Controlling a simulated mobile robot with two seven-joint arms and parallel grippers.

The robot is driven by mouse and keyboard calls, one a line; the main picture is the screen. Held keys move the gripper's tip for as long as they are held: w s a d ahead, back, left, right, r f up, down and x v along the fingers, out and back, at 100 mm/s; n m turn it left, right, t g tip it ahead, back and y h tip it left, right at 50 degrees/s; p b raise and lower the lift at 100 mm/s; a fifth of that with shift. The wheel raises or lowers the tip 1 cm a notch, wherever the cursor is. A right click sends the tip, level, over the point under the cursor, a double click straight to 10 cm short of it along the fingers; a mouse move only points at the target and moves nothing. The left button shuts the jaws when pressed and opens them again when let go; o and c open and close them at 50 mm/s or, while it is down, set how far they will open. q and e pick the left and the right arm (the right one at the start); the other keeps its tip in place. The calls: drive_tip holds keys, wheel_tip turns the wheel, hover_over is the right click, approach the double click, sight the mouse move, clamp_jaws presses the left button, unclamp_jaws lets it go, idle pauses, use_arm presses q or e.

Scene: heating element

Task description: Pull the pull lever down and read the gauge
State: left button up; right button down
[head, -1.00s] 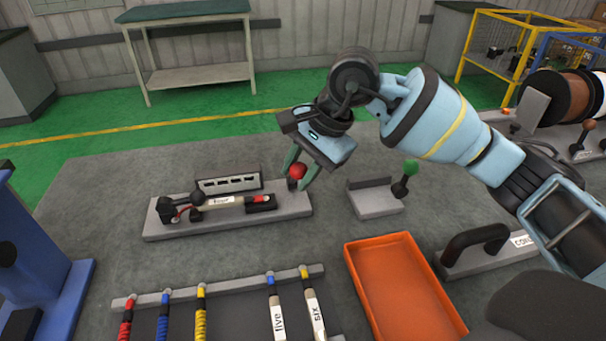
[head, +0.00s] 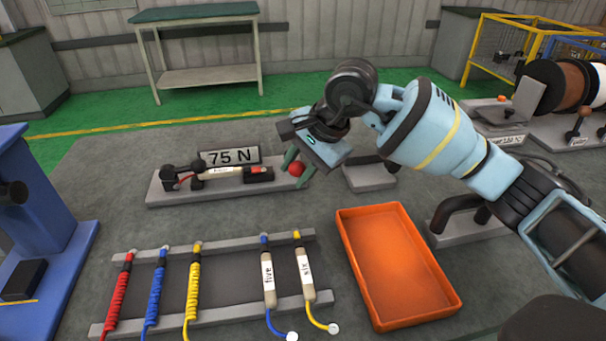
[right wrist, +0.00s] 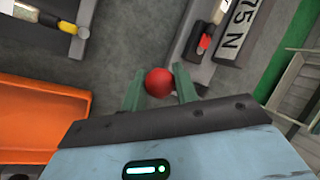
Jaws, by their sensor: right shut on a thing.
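The pull lever's red ball knob (head: 297,168) is at the right end of a grey tester base (head: 165,196) on the table. My right gripper (head: 292,167) is shut on the red knob. In the right wrist view the knob (right wrist: 158,82) sits between the two green fingers (right wrist: 158,88). The gauge (head: 229,157) stands at the back of the base and reads "75 N". A pale labelled element (head: 222,173) lies clamped along the base in front of the gauge. The lever's arm is mostly hidden by the gripper. My left gripper is not in view.
An orange tray (head: 447,300) lies to the front right. A grey rack (head: 285,308) in front holds several coloured coiled pieces and elements labelled "five" and "six" (head: 306,278). A blue machine (head: 40,215) stands at the left. A grey bracket (head: 370,179) is right of the gripper.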

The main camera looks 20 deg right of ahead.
drive_tip(key=shift+s+f, duration=0.25)
drive_tip(key=shift+f, duration=0.5)
